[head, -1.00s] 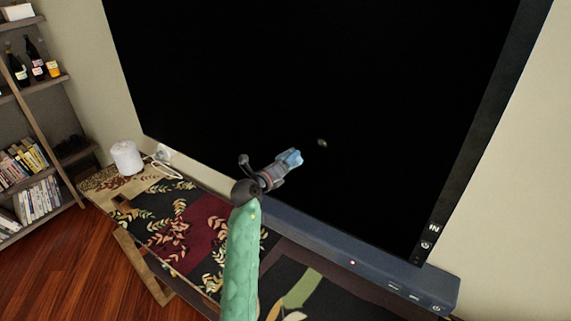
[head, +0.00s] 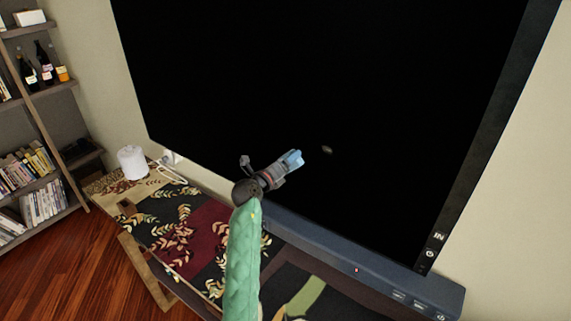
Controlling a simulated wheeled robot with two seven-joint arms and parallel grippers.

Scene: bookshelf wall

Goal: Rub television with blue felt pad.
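The television (head: 330,80) is a large black screen filling the upper middle of the head view. A small pale spot (head: 327,150) shows on its lower part. My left gripper (head: 288,163), on the green arm rising from the bottom, is in front of the screen's lower edge. It is shut on the blue felt pad (head: 294,157), which shows as a light blue piece at the fingertips. The pad is just left of the pale spot and apart from it in the picture. I cannot tell whether the pad touches the screen. My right gripper is not in view.
A dark soundbar (head: 375,275) runs below the screen. A patterned cloth (head: 195,235) covers the low stand, with a white roll-like object (head: 132,162) at its left end. A wooden shelf (head: 50,130) with books and bottles stands at left. Open floor (head: 90,265) lies at lower left.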

